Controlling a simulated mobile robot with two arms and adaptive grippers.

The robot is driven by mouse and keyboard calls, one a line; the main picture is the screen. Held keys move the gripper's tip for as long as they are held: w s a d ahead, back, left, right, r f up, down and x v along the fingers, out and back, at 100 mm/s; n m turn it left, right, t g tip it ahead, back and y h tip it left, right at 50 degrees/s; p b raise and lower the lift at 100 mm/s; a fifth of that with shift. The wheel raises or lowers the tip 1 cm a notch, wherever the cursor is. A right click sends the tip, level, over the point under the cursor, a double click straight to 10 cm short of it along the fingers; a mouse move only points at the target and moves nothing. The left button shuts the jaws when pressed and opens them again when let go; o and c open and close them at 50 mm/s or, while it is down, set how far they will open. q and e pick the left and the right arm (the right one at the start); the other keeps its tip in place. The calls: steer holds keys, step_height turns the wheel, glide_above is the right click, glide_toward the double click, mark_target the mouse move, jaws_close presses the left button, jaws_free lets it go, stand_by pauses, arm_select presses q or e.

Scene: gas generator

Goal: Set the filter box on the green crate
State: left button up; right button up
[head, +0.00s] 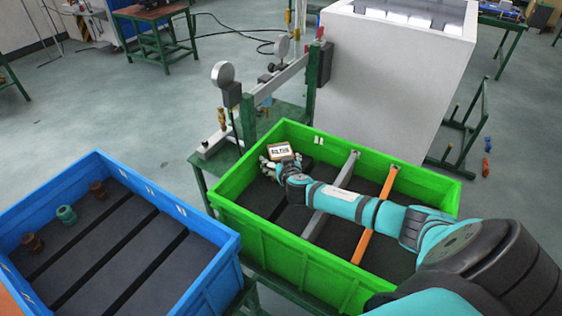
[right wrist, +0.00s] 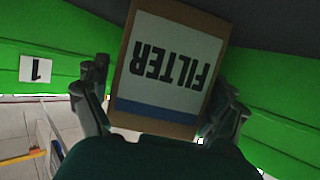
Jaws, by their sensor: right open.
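The filter box (head: 279,151) is a small brown carton with a white label. It is at the far left corner inside the green crate (head: 290,241). In the right wrist view the filter box (right wrist: 168,62) shows its FILTER label upside down, with a blue band. My right gripper (head: 268,166) is open at the box, with its fingers (right wrist: 165,105) on either side of it. Small gaps seem to show between fingers and box. Whether the box rests on the crate floor is hard to tell. My left gripper is not in view.
The green crate has a grey divider (head: 332,196) and an orange divider (head: 377,212); my right arm reaches over both. A blue crate (head: 205,270) with several small fittings stands at the left. A gauge stand (head: 248,118) and a white cabinet (head: 395,85) are behind.

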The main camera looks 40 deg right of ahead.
steer(key=b+v, duration=0.1)
steer(key=v, duration=0.6)
steer(key=shift+s+r, duration=0.15)
steer(key=shift+s, duration=0.05)
